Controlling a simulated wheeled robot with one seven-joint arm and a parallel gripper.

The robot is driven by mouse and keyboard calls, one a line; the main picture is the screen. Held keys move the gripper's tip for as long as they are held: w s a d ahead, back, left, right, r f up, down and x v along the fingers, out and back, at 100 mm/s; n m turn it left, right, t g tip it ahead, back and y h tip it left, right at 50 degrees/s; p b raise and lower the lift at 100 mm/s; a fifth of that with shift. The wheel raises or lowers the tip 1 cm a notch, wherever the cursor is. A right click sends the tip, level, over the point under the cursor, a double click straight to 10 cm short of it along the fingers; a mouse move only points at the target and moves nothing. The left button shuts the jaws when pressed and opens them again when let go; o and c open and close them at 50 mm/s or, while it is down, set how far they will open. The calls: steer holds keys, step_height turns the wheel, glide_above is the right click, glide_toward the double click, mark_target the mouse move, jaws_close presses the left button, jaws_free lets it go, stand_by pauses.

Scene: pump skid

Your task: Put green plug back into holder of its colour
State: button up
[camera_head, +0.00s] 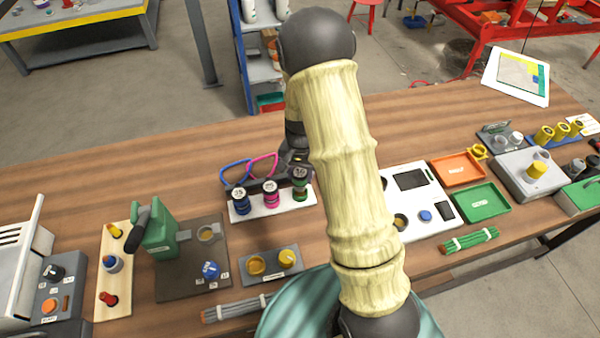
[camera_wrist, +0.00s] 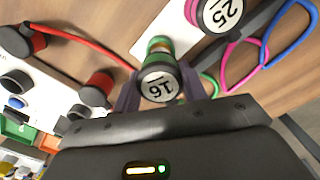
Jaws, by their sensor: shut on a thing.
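In the head view my arm hides most of the gripper. The plug's cap looks a little higher than its neighbours; I cannot tell whether its lower end is inside the holder or just above it. A pink plug (camera_head: 270,196) and a blue plug (camera_head: 239,202) stand in the same strip.
Blue (camera_head: 236,163) and pink (camera_head: 262,160) cable loops rise behind the strip. In the wrist view a red cable (camera_wrist: 85,42) joins two red plugs beside it. Orange (camera_head: 455,167) and green (camera_head: 480,203) trays are at right.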

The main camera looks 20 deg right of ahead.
steer(key=shift+f+b, duration=1.1)
steer(key=shift+f, duration=0.65)
stand_by(0.5)
steer(key=o, duration=1.3)
steer(key=shift+c, duration=0.2)
steer(key=shift+r, duration=0.1)
step_height(320, 180, up, 17)
steer(key=shift+w+d+b, duration=0.15)
steer(key=shift+w+b, duration=0.05)
steer(key=shift+b, duration=0.15)
steer(key=shift+r, duration=0.1)
